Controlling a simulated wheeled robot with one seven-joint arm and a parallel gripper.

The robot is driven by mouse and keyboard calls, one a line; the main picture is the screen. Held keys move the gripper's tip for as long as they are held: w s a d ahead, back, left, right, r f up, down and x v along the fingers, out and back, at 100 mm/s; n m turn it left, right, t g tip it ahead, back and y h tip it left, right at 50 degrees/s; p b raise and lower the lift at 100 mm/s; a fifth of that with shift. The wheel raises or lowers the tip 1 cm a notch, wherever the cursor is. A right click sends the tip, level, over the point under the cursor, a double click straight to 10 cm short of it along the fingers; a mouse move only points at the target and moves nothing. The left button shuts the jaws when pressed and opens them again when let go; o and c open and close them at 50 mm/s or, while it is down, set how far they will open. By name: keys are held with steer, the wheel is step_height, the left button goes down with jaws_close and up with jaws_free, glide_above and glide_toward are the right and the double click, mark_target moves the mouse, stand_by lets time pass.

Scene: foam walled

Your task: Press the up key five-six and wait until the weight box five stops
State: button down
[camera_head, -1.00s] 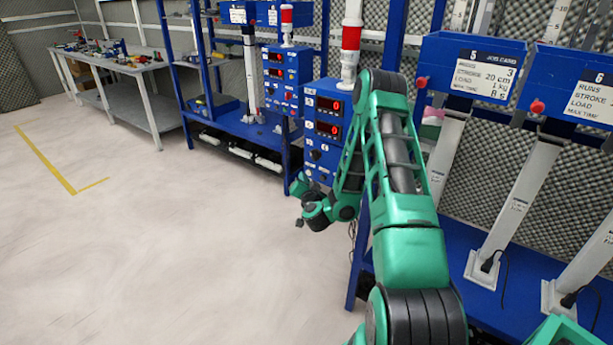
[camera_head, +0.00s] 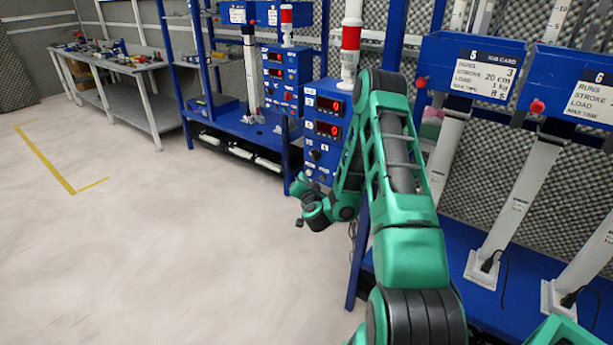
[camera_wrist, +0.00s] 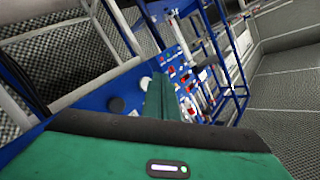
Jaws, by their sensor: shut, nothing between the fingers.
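The blue control box (camera_head: 322,150) stands left of my arm, with two red displays and small knobs and keys below them. The right part of its lower face is covered by my green arm. I cannot make out which key is the up key five-six. Weight box five (camera_head: 437,62) is blue, at the upper right, with a card reading 20 cm stroke and 1 kg load. My gripper (camera_head: 301,222) is small in the head view, shut and empty, low by the control box. In the wrist view a green finger (camera_wrist: 160,97) points toward a blue panel (camera_wrist: 125,92); contact cannot be told.
Weight box six (camera_head: 570,70) is to the right of box five, above slanted white columns (camera_head: 520,200) on a blue bench (camera_head: 460,300). A red and white signal lamp (camera_head: 351,40) tops the control box. Another blue rack (camera_head: 235,130) stands behind. The floor at left is clear.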

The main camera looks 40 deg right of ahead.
steer(key=shift+d, duration=0.1)
stand_by(0.3)
steer(key=shift+d+f, duration=0.1)
steer(key=shift+d, duration=0.15)
stand_by(0.3)
